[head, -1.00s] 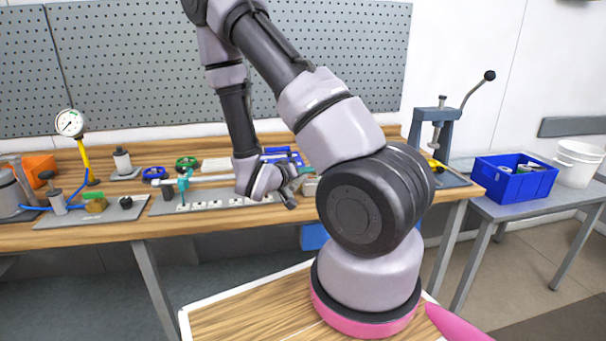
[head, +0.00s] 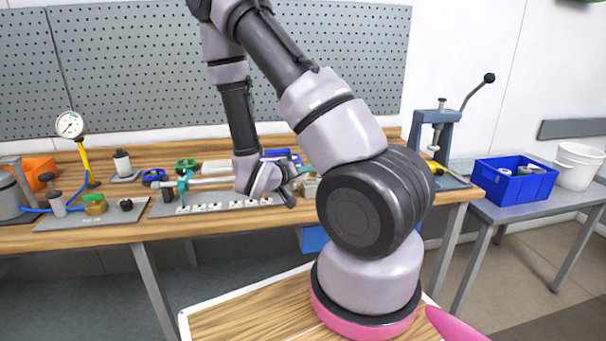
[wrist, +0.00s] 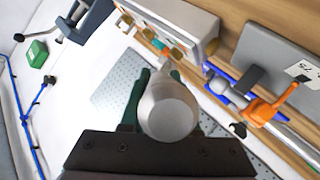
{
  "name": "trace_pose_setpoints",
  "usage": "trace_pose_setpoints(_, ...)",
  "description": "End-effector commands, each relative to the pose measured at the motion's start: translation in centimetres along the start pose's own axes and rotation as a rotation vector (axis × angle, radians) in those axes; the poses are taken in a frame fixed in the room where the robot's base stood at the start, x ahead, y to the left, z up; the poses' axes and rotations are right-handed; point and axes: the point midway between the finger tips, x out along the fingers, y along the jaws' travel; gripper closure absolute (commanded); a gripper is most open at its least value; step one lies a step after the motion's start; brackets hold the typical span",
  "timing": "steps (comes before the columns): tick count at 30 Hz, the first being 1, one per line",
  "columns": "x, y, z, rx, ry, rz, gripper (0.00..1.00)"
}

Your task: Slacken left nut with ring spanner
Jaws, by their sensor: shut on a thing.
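My gripper (wrist: 166,92) is shut on a pale grey, round-ended thing (wrist: 168,112), seen end-on between green fingers in the wrist view. Its far end is hidden, so I cannot tell whether it is the ring spanner. In the head view my wrist hangs low over the bench, by the right part of a grey plate (head: 166,208) with a row of white labels. A teal fitting (head: 183,184) stands at the plate's left, with a pale bar (head: 212,182) running right from it. I cannot make out the left nut in either view.
A gauge on a yellow stem (head: 70,125) and an orange box (head: 38,170) stand at the bench's left. A lever press (head: 437,135) stands at the right end.

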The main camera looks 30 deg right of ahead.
Motion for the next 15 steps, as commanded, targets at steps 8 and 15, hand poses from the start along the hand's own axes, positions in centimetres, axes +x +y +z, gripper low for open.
trace_pose_setpoints(8, -0.03, 0.08, -0.08, 0.001, 0.0, 0.001, 1.0)
trace_pose_setpoints(15, -0.17, 0.35, -0.49, 0.003, 0.001, 0.0, 1.0)
